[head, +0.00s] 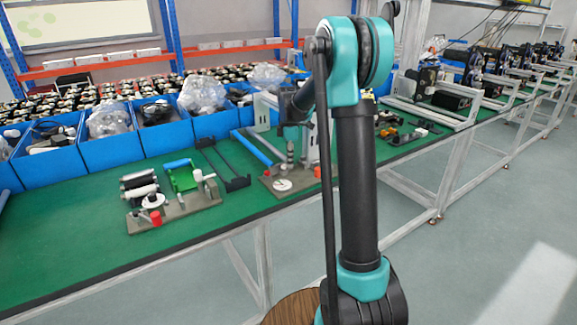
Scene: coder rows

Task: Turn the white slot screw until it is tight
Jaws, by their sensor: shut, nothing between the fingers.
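A white round disc (282,184), which looks like the white slot screw, sits on a brown-grey plate (303,184) on the green table. Its slot is too small to make out. My gripper (290,161) points down just behind the disc, above the plate. It looks shut and empty. I cannot tell whether its tip touches anything. A red knob (267,173) stands beside the disc on its left. My upper arm crosses the view and hides the table just right of the plate.
Another fixture (177,213) with a white disc, rollers and a red knob stands to the left. A black frame (224,164) and a blue bar (250,148) lie between the two plates. Blue bins (140,143) line the back. The green table's front strip is clear.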

